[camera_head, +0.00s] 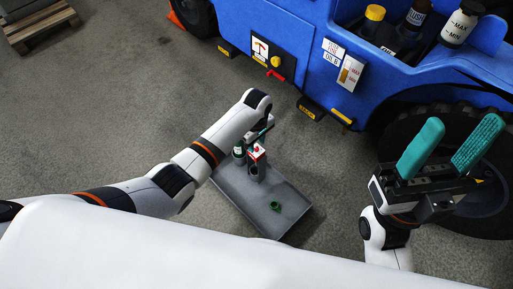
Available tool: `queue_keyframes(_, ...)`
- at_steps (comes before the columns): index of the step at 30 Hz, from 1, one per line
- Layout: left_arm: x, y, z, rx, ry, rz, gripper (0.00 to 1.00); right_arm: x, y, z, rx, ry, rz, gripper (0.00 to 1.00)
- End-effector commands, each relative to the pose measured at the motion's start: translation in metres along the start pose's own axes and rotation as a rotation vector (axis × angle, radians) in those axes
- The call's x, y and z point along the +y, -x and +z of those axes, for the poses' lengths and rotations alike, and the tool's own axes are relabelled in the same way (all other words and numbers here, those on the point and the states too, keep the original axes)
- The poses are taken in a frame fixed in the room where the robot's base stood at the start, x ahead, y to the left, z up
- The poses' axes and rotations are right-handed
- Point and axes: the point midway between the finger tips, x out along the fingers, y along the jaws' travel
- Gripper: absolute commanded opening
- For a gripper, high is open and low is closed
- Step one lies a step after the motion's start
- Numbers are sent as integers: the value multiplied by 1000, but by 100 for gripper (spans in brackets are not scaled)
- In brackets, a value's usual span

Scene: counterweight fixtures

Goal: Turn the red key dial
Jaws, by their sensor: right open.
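The grey tray cart (284,196) holds a dark bottle (240,151), a red-and-white item (256,153) and a small green part (275,206). The blue vehicle (300,20) carries several bottles in a recess at top right. A wooden pallet (37,22) lies top left. Floor at left is clear.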

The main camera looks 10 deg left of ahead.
Motion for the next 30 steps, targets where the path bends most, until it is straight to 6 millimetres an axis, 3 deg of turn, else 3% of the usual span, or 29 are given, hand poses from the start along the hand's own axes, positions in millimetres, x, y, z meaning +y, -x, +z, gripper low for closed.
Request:
queue_keyframes(4,0,-18,0,-1,0,-1,37,0,8,-2,-8,1,3,57)
queue_keyframes(15,0,-21,0,-1,0,-2,37,0,8,-3,-8,1,4,57)
queue_keyframes(23,0,-21,0,-1,0,-2,0,0,8,-3,-8,1,4,57)
queue_keyframes(30,0,-20,0,0,-14,-1,0,0,5,-2,-8,1,4,57)
